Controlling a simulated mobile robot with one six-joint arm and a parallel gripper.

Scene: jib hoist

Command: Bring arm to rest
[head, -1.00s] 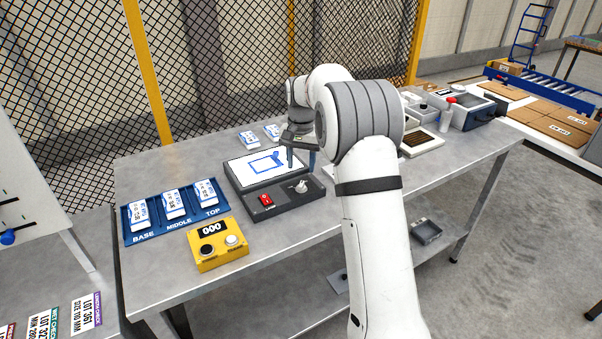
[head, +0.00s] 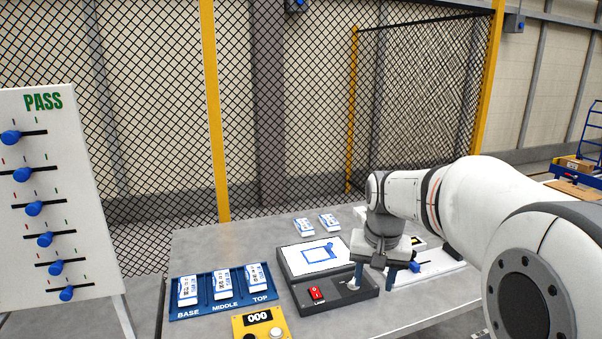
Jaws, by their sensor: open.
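My gripper (head: 376,276) points down at the right end of the dark box with the white screen (head: 315,256). Its two blue-grey fingers are apart, and nothing shows between them. The box carries a red switch (head: 317,294) and a light knob (head: 352,284), which lies close to the left finger. I cannot tell whether they touch. My arm reaches in from the right and hides part of the table behind it.
A blue tray (head: 205,308) marked BASE, MIDDLE, TOP holds three white packs. A yellow counter box (head: 243,325) reads 000. Two packs (head: 317,224) lie at the back. A PASS board (head: 75,150) with several blue sliders stands left. Mesh fencing (head: 280,110) runs behind the table.

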